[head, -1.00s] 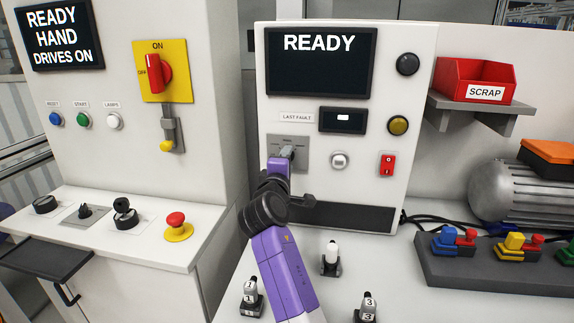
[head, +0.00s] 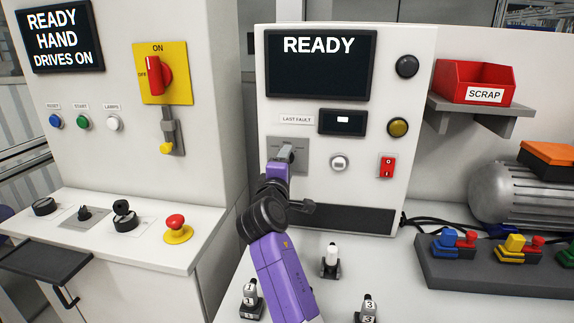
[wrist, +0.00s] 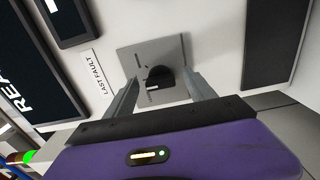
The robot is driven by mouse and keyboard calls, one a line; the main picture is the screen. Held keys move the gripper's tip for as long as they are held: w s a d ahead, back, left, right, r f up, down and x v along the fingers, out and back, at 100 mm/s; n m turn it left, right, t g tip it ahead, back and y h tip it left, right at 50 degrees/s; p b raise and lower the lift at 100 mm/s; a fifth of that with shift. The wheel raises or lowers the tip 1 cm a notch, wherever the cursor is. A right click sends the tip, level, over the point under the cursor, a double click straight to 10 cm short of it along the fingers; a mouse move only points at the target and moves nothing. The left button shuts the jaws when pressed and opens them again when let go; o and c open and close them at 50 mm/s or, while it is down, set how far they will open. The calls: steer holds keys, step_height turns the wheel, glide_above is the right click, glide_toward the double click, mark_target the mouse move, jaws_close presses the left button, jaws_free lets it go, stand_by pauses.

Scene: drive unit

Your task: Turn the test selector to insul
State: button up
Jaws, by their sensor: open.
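The test selector (wrist: 160,77) is a black knob on a grey square plate (wrist: 137,62) in the wrist view. In the head view the plate (head: 301,165) is on the white test cabinet below the LAST FAULT label, and my gripper hides most of the knob. My gripper (wrist: 155,88) is open, with one finger on each side of the knob; I cannot tell whether either finger touches it. In the head view my gripper (head: 286,153) is in front of the plate. The position labels on the plate are too small to read.
The cabinet's screen (head: 320,65) reads READY. A white button (head: 339,162) and a red switch (head: 387,166) are right of the selector plate. Small fittings (head: 331,262) stand on the bench below my arm. A red SCRAP bin (head: 473,82) is on a shelf at right.

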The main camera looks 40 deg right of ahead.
steer(key=v, duration=0.6)
steer(key=shift+s+a+b, duration=0.3)
steer(key=shift+b, duration=0.05)
